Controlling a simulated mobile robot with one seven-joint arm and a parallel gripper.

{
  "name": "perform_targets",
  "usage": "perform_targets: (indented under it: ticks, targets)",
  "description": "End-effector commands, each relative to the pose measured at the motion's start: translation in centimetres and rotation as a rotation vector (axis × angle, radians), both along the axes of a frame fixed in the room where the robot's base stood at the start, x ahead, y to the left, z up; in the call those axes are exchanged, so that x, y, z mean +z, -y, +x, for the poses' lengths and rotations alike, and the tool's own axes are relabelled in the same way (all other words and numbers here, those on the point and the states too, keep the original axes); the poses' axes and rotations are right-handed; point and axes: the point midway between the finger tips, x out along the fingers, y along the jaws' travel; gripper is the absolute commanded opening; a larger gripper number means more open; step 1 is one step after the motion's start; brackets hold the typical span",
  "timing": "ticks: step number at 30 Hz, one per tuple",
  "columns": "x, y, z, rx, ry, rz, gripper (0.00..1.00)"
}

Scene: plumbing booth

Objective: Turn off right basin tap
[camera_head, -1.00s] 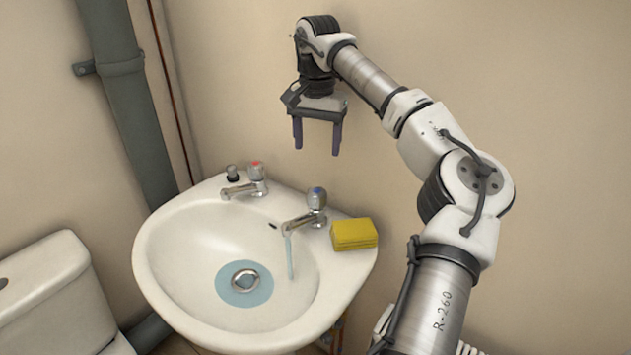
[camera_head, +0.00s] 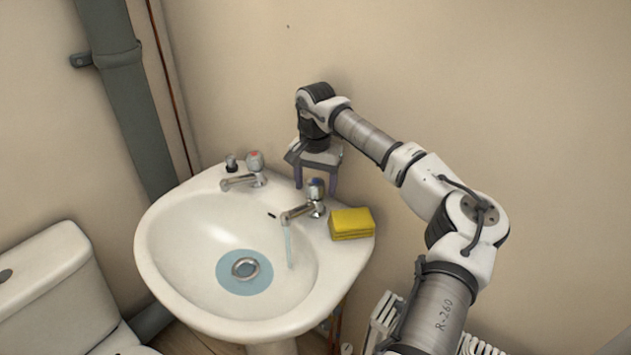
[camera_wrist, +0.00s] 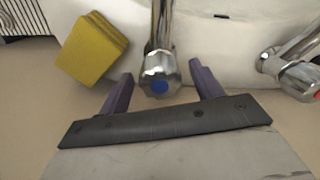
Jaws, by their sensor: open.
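The right basin tap (camera_head: 304,206) is chrome with a blue-marked knob, and a thin stream of water falls from its spout into the basin (camera_head: 185,232). My gripper (camera_head: 316,186) is open, pointing down just above and around the knob. In the wrist view the blue-marked knob (camera_wrist: 160,84) sits between the two purple fingers (camera_wrist: 160,88), with a visible gap on each side. The left tap (camera_head: 245,172) has a red-marked knob and no water shows from it; it also appears at the right of the wrist view (camera_wrist: 297,72).
A yellow sponge (camera_head: 352,223) lies on the basin rim close to the right tap. The wall is behind the taps. A toilet (camera_head: 48,284) stands at left and a radiator (camera_head: 386,312) is below at right.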

Motion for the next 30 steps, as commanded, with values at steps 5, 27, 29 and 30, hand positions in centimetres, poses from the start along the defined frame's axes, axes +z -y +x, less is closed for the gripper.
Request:
perform_targets:
  ticks: [5,27,29,30]
  targets:
    - [-0.07,0.01,0.00,0.000,0.000,0.000,0.65]
    - [-0.02,0.04,0.02,-0.051,0.000,-0.002,0.20]
    - [-0.02,0.06,0.03,-0.078,0.001,-0.004,0.20]
    - [-0.01,0.08,0.04,-0.101,0.001,-0.004,0.20]
